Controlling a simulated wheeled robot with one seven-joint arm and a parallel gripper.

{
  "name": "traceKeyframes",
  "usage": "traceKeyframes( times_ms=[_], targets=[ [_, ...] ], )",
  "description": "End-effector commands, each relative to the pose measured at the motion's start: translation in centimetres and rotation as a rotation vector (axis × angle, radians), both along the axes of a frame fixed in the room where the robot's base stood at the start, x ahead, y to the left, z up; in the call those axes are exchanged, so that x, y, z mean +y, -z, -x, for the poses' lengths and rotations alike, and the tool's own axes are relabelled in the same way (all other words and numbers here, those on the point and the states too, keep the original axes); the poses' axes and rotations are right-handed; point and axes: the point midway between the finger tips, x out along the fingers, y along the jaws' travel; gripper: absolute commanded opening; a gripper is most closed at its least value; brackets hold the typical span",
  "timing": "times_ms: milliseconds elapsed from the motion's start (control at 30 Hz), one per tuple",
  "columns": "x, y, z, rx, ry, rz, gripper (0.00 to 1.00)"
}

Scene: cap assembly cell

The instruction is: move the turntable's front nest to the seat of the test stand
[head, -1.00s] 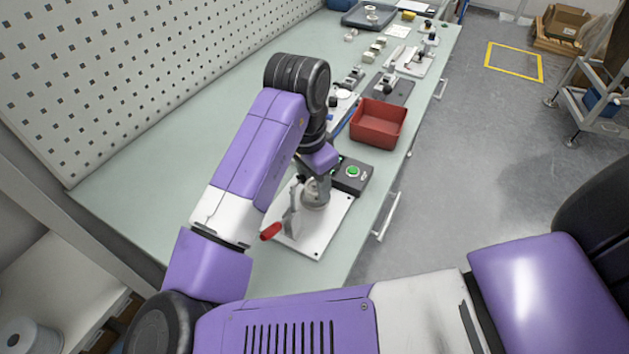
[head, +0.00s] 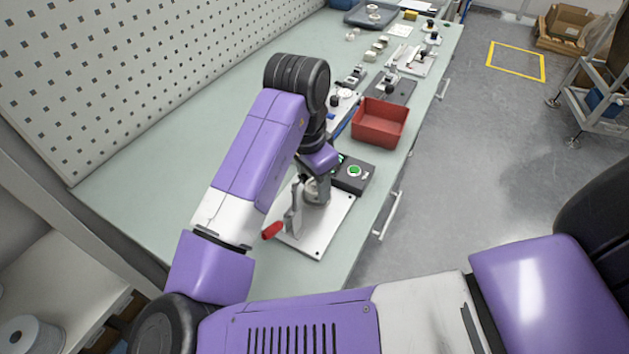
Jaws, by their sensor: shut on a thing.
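The test stand is a white base plate (head: 322,236) near the bench's front edge, with an upright grey clamp arm (head: 293,212) and a red handle (head: 272,230). A short grey cylindrical part (head: 317,192) stands on the plate. My gripper (head: 316,182) is directly over this part, low and mostly covered by my wrist. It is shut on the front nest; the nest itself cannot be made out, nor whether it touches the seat. The turntable seems to be the white round piece (head: 343,96) farther back, partly covered by my arm.
A black box with a green button (head: 353,174) stands close to the right of my gripper. A red bin (head: 379,123) sits behind it. Fixtures and small parts line the bench (head: 155,190) farther back. The bench's left side is clear; a perforated wall borders it.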

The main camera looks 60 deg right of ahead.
Motion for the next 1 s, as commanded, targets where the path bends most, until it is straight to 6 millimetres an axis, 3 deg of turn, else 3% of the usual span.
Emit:
traceKeyframes(
  times_ms=[1000],
  targets=[
    [0.0, 1.1, 0.0, 0.0, 0.0, 0.0, 0.04]
  ],
)
